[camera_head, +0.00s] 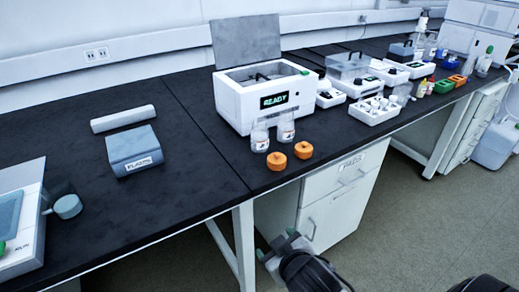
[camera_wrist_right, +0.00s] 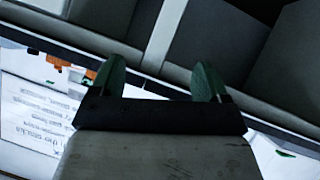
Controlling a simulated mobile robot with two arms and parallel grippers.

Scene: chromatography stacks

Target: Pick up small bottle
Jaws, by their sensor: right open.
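Two small clear bottles with white labels stand upright and uncapped on the black bench, the left bottle (camera_head: 260,138) and the right bottle (camera_head: 286,128), just in front of a white box with a READY display (camera_head: 250,112). Two orange caps, one (camera_head: 276,161) and another (camera_head: 303,150), lie on the bench in front of them. My right gripper (camera_head: 276,243) is below and in front of the bench edge, apart from the bottles. Its green fingertips stand apart and empty in the right wrist view (camera_wrist_right: 160,80). My left gripper is not in view.
A grey block (camera_head: 134,148) and a pale roll (camera_head: 123,118) lie on the left of the bench. A white rack of small items (camera_head: 372,118) and other boxes stand to the right. A white drawer cabinet (camera_head: 335,205) is under the bench. The bench left of the bottles is clear.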

